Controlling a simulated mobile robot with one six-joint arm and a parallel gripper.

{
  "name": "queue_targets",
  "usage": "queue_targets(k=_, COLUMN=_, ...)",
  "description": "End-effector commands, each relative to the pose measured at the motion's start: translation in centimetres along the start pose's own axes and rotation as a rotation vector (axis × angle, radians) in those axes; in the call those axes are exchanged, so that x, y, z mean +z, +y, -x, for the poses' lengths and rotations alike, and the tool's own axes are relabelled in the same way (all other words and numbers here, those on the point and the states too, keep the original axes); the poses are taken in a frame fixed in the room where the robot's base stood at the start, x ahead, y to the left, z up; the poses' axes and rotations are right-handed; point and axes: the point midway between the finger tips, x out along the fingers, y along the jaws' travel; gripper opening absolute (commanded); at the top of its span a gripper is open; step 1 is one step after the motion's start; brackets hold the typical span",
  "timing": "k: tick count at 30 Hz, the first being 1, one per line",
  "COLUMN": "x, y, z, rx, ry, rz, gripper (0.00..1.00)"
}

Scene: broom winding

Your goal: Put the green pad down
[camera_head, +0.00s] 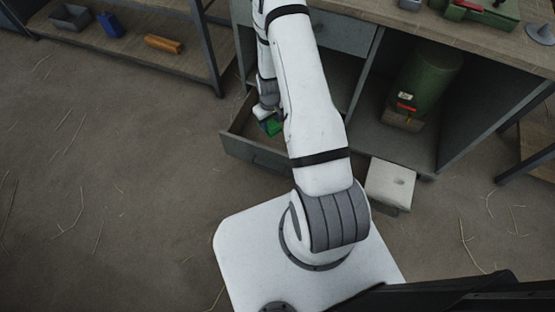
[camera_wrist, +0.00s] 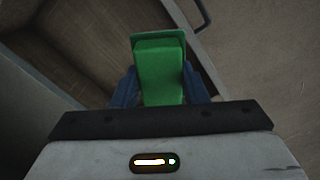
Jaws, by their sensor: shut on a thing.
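The green pad (camera_wrist: 159,72) is a small green block with a flat plate at its far end, in the wrist view. My gripper (camera_wrist: 160,88) is shut on it, with dark blue fingers on both sides. In the head view the green pad (camera_head: 271,126) shows just left of my white arm, over the open drawer (camera_head: 256,152) of the grey workbench. My arm hides part of the drawer. I cannot tell whether the pad touches the drawer's floor.
The workbench (camera_head: 400,22) has open compartments, one holding a green cylinder (camera_head: 425,75). A pale box (camera_head: 390,184) stands on the floor at its front. A shelf (camera_head: 120,50) at upper left holds a grey tray, a blue item and an orange block. The floor at left is clear apart from straw.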

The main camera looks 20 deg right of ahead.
Motion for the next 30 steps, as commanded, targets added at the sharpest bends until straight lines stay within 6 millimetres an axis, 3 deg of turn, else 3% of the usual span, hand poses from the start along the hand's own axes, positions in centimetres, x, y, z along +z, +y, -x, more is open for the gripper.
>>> queue_targets(k=1, x=0.0, y=0.7, z=-3.3, rx=0.0, ry=-0.001, rz=0.013, gripper=0.18)
queue_targets(k=9, x=-0.3, y=3.5, z=-11.2, rx=0.001, ry=0.0, rz=0.106, gripper=0.18)
queue_targets(k=13, x=-0.3, y=4.4, z=-13.4, rx=0.0, ry=0.0, rz=0.137, gripper=0.18)
queue_targets(k=20, x=-0.3, y=5.0, z=-15.1, rx=0.0, ry=-0.001, rz=0.159, gripper=0.18)
queue_targets(k=30, x=-0.2, y=5.0, z=-20.6, rx=0.0, ry=-0.002, rz=0.158, gripper=0.18)
